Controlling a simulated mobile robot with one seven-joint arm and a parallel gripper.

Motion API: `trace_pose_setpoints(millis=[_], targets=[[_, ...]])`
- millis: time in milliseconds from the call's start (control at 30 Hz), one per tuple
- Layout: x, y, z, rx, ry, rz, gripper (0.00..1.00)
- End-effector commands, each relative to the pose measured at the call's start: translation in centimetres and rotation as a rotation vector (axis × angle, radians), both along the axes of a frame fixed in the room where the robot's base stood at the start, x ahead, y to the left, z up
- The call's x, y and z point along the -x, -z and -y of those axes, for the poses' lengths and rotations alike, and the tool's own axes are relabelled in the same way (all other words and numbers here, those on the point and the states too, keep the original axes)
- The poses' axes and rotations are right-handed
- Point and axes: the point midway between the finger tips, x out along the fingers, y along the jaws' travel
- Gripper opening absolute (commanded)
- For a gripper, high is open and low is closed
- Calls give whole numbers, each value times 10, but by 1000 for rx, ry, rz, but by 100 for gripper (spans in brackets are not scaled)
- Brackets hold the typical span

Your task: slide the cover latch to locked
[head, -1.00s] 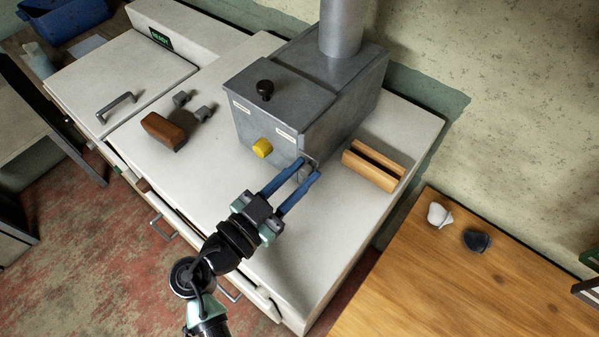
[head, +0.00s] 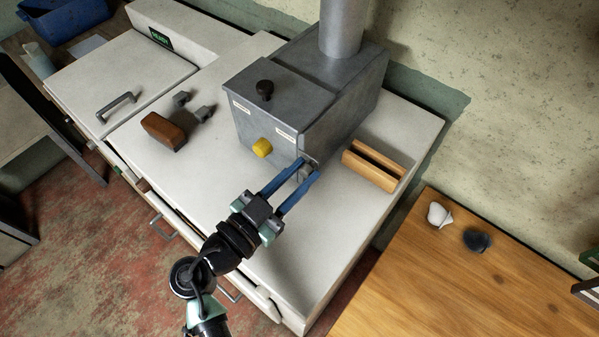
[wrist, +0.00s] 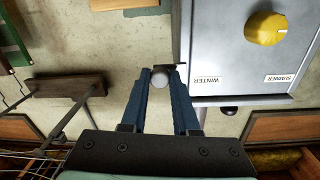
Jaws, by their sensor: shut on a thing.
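A grey metal box (head: 272,118) with a lid stands on the pale bench. It has a yellow knob (head: 262,148) on its front, between labels reading WINTER and SUMMER in the wrist view. A small grey latch piece (head: 307,172) sits at the front right corner, by the WINTER label. My gripper (head: 311,167) has its blue fingers on either side of it. In the wrist view the rounded grey end of the latch piece (wrist: 160,78) is between the fingertips, beside a dark bracket. The fingers hide part of the latch.
A black knob (head: 265,90) stands on the lid, and a flue pipe (head: 343,25) rises behind. A slotted wooden block (head: 372,166) is right of the box. A brown block (head: 163,131) and small grey pieces (head: 204,113) lie left. The bench front is clear.

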Motion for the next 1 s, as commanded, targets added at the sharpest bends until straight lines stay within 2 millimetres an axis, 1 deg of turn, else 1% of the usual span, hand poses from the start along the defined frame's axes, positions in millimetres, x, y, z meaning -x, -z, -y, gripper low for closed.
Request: trace_pose_setpoints(millis=[167, 333, 500, 867, 900, 967, 1000], targets=[[-1, 2, -1, -1, 0, 1, 0], [-9, 6, -13, -3, -1, 5, 0], [-16, 3, -22, -2, -2, 4, 0], [-17, 0, -26, -1, -7, 0, 0], [-17, 0, -26, -1, -7, 0, 34], [-17, 0, -26, -1, -8, 1, 45], [-17, 0, -26, -1, -7, 1, 52]])
